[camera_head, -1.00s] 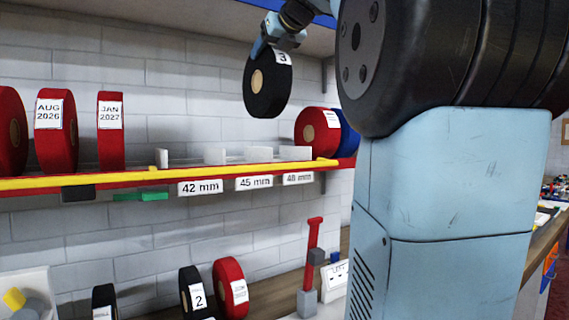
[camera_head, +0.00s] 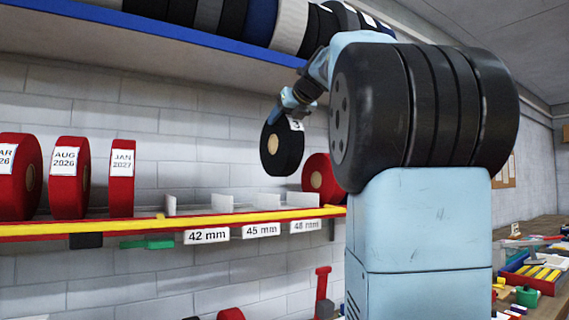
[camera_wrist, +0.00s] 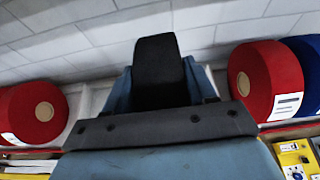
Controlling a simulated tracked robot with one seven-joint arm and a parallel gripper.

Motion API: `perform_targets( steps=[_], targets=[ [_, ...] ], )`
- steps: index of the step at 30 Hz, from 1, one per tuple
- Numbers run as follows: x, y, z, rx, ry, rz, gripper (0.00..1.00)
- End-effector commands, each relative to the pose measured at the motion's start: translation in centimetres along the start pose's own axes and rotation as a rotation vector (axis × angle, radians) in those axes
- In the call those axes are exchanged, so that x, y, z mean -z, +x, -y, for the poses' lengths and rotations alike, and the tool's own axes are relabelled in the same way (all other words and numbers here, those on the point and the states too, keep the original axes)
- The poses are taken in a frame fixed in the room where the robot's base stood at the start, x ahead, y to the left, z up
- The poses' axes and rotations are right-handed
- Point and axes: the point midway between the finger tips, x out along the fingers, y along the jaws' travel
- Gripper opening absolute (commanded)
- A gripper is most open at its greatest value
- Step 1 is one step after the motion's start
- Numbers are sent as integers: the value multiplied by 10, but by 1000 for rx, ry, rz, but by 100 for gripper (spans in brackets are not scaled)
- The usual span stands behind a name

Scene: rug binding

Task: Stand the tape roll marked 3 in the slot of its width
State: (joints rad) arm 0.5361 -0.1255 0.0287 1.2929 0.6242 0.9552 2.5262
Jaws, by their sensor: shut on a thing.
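My gripper (camera_head: 290,108) is shut on the black tape roll marked 3 (camera_head: 281,150), gripping it at its top edge. The roll hangs upright in the air above the right part of the lower shelf, with its tan core facing left. In the wrist view the black roll (camera_wrist: 157,72) stands between the jaws. Below it, thin pale dividers (camera_head: 268,199) part the slots on the shelf. Labels under the slots read 42 mm (camera_head: 207,236), 45 mm (camera_head: 261,230) and 48 mm (camera_head: 305,226). The number 3 is partly hidden by my gripper.
Red rolls labelled AUG 2026 (camera_head: 69,180) and JAN 2027 (camera_head: 122,175) stand left of the slots. Another red roll (camera_head: 318,176) stands right of them, partly behind my arm. A yellow rail (camera_head: 100,227) runs along the shelf front. An upper shelf (camera_head: 150,25) holds several rolls.

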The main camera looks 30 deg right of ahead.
Motion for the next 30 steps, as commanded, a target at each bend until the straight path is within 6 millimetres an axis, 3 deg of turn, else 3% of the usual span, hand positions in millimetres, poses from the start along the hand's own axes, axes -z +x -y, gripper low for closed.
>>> perform_targets(
  steps=[4,12,20,30],
  targets=[
    [4,25,22,1,3,0,0],
    [31,60,44,1,2,1,0],
    [40,73,52,0,2,2,0],
    [72,90,55,0,0,2,0]
  ],
)
